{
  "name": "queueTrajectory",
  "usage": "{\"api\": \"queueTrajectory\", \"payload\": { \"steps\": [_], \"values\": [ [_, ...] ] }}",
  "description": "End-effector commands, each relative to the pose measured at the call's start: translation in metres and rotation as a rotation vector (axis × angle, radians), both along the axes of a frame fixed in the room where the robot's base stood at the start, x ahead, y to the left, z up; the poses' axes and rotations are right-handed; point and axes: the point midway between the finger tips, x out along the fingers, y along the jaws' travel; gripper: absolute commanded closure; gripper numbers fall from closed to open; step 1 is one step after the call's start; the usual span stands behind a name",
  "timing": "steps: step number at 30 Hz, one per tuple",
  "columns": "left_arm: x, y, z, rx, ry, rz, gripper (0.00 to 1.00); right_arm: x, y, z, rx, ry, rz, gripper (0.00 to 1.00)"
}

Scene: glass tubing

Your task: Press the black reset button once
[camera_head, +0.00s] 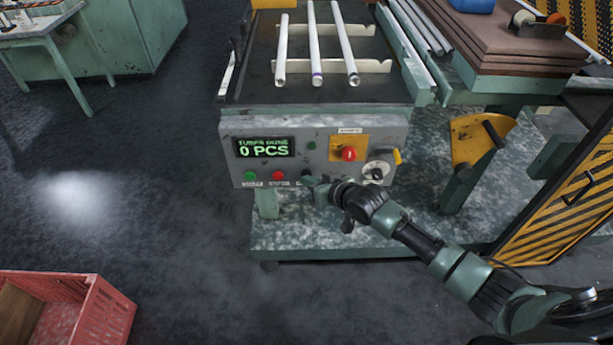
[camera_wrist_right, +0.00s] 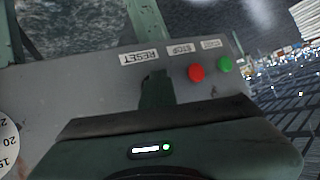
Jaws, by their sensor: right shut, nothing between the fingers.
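The grey control panel (camera_head: 215,132) has a row of buttons along its lower edge. The black reset button (camera_head: 306,173) shows as a small dark spot right of the red button, partly covered by my right gripper (camera_head: 312,183). My right gripper is shut and empty, its fingertips at the button. In the right wrist view the shut fingers (camera_wrist_right: 156,90) lie just under the RESET label (camera_wrist_right: 139,57) and hide most of the button. I cannot tell whether they touch it. My left gripper is not in view.
A red stop button (camera_head: 278,175) and a green start button (camera_head: 250,176) sit to the left. A display (camera_head: 264,147) reads 0 PCS. A red emergency button (camera_head: 348,154) and a dial (camera_head: 376,170) are to the right. Glass tubes (camera_head: 315,50) lie above the panel.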

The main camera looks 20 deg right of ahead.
Motion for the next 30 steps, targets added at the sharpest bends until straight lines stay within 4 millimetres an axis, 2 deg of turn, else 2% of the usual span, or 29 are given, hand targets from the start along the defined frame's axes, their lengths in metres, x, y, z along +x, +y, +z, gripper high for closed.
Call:
{"api": "queueTrajectory", "payload": {
  "steps": [8, 16, 26, 30],
  "values": [
    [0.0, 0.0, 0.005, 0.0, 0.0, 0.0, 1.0, -0.003, 0.001, 0.002, 0.001, -0.001, -0.001, 1.0],
    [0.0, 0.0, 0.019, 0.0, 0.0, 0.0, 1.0, -0.016, 0.005, 0.003, 0.001, 0.0, 0.0, 1.0],
    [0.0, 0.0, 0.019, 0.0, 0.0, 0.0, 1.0, -0.018, 0.005, 0.001, 0.001, -0.001, -0.001, 1.0],
    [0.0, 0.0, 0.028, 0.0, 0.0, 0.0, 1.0, -0.026, 0.007, 0.003, 0.001, 0.002, -0.001, 1.0]
  ]
}}
